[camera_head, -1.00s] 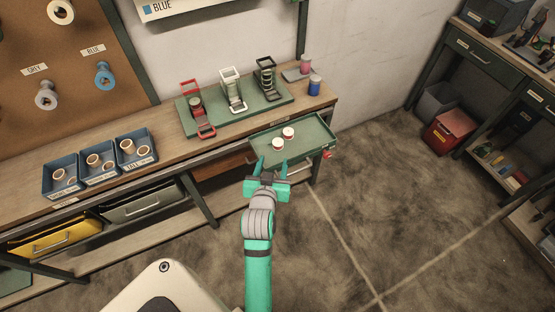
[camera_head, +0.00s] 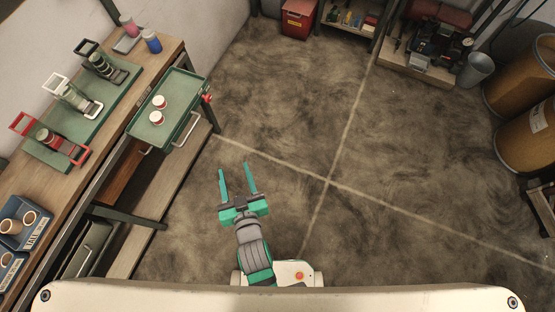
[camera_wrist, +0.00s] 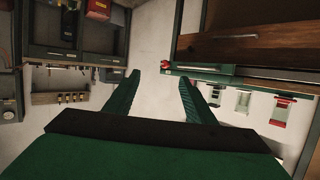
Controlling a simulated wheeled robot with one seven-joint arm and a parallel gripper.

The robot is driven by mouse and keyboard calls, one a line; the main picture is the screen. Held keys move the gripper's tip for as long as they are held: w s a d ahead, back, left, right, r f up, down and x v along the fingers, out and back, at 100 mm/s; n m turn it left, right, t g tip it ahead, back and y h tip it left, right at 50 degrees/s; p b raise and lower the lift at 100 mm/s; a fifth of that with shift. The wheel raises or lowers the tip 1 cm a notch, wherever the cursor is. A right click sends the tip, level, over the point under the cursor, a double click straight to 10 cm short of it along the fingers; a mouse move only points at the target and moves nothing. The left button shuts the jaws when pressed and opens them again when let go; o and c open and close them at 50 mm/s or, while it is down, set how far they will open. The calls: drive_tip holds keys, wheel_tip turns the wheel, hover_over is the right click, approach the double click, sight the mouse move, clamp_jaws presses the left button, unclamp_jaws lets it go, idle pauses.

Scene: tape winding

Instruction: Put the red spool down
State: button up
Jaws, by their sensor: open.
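Two small spools with white tops and reddish sides stand on the green pull-out tray (camera_head: 185,88) in the head view. One spool (camera_head: 159,102) is farther back and the other spool (camera_head: 156,117) is nearer; I cannot tell which is the red spool of the task. My gripper (camera_head: 234,168) is open and empty over the floor, to the right of and below the tray in the head view, touching nothing. In the wrist view my gripper (camera_wrist: 159,77) shows two spread fingers with nothing between them. No spool can be made out there.
The workbench (camera_head: 168,50) runs along the left, with a green board (camera_head: 113,92) holding red, white and black tape holders. A pink spool (camera_head: 129,26) and a blue spool (camera_head: 151,41) stand at its back end. Open floor (camera_head: 290,120) lies to the right.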

drive_tip(key=s+d+r+m+t+h, duration=0.1)
drive_tip(key=s+d+r+h, duration=0.1)
drive_tip(key=s+d, duration=0.4)
drive_tip(key=s+d+r+m+h, duration=0.2)
drive_tip(key=s+d+r, duration=0.2)
drive_tip(key=s+d, duration=0.3)
drive_tip(key=shift+s+t+h, duration=0.3)
drive_tip(key=shift+s+t, duration=0.1)
drive_tip(key=shift+s, duration=0.5)
